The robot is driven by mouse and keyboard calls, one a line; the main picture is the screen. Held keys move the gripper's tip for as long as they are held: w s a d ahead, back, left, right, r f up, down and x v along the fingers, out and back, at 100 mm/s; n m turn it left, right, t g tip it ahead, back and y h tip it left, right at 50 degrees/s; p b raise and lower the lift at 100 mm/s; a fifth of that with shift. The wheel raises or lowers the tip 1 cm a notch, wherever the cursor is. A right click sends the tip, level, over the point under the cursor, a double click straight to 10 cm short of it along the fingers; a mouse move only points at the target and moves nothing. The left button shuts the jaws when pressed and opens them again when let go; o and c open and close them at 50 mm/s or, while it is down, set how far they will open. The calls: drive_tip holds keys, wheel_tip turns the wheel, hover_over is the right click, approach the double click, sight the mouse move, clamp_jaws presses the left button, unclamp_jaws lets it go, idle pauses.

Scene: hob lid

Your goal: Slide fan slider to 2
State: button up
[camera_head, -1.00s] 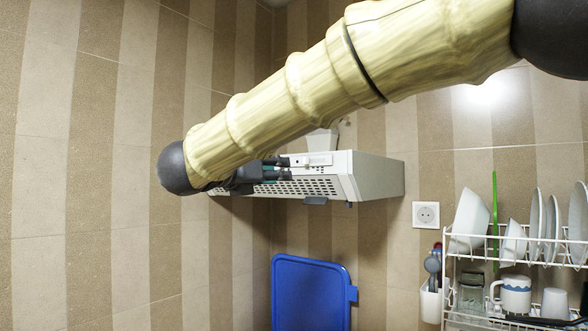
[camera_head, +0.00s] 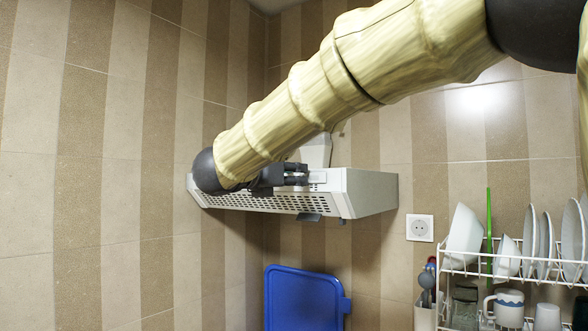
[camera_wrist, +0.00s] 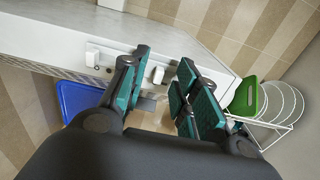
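The range hood (camera_head: 365,190) hangs on the wall, with a white front panel and a perforated underside. My gripper (camera_head: 302,175) is at its front panel in the head view and hides the controls there. In the wrist view the hood panel (camera_wrist: 60,35) carries a small white control (camera_wrist: 93,57) left of my fingers and a second white knob (camera_wrist: 158,75). The second knob shows between the teal fingers of my gripper (camera_wrist: 165,98), close to the left one. The fingers are apart. I cannot tell whether they touch the knob, which control is the fan slider, or its setting.
A blue board (camera_head: 303,300) stands below the hood. A white dish rack (camera_head: 470,268) with plates, bowls and mugs is at lower right. A wall socket (camera_head: 420,228) is right of the hood. The tiled wall left of the hood is bare.

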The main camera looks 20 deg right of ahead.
drive_tip(key=shift+w+d, duration=0.3)
drive_tip(key=shift+d, duration=0.05)
clamp_jaws()
